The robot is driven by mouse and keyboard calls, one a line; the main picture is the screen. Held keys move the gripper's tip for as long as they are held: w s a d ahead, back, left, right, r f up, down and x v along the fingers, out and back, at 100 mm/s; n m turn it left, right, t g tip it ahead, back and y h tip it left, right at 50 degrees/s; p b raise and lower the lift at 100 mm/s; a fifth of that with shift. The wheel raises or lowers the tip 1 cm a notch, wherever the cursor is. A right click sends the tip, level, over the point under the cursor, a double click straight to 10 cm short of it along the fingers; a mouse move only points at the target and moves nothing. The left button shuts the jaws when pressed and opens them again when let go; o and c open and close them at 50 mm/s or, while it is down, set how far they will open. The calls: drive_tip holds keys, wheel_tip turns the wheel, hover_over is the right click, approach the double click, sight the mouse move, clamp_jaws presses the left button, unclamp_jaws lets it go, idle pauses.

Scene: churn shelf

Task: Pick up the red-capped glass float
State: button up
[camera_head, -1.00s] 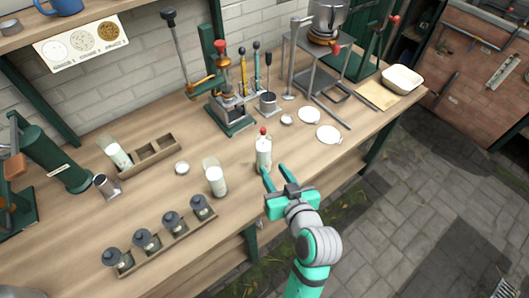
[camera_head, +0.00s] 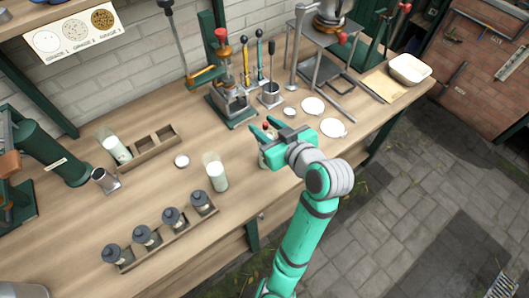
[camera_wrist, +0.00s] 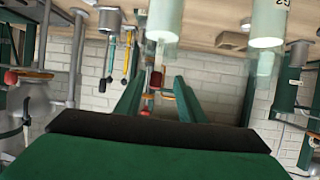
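The red-capped glass float (camera_head: 264,160) stands upright on the bench near its front edge. My gripper now hides most of it in the head view, with a bit of red showing by the fingers. In the wrist view, which is upside down, the float's pale body (camera_wrist: 163,20) hangs from the top, with its red cap (camera_wrist: 156,78) lower down, in line with the gap between the fingers. My gripper (camera_head: 262,127) is open, its two green fingers (camera_wrist: 158,92) apart. I cannot tell whether they reach around the cap.
A white-filled glass (camera_head: 217,175) stands just left of the float. A rack of dark-capped bottles (camera_head: 170,238) lies front left. A lever press (camera_head: 232,105) stands behind, with white discs (camera_head: 332,127) to the right. A wooden tray (camera_head: 155,152) is at left.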

drive_tip(key=shift+w+f, duration=0.35)
drive_tip(key=shift+w, duration=0.15)
drive_tip(key=shift+x, duration=2)
drive_tip(key=shift+d, duration=0.15)
drive_tip(key=c, duration=0.9)
